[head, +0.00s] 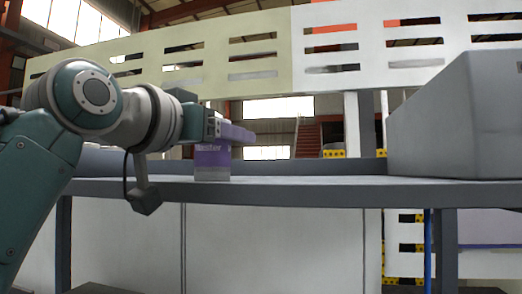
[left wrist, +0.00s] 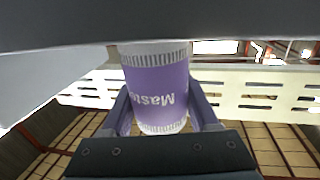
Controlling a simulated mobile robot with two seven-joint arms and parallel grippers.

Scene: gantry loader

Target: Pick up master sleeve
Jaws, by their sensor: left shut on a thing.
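The master sleeve (head: 211,160) is a purple cylinder with grey ends and the word "Master" on it. In the head view it is upright at the grey table (head: 300,185); whether its base touches the top I cannot tell. My left gripper (head: 235,136) reaches in from the left and is shut on the sleeve near its upper part. In the left wrist view the sleeve (left wrist: 157,88) sits between the two purple-grey fingers (left wrist: 160,112), and its lettering appears upside down. My right gripper is not in view.
A large grey box-like block (head: 460,120) with a sloped side stands on the right of the table. A perforated pale panel (head: 230,60) runs behind. The middle of the tabletop, right of the sleeve, is clear.

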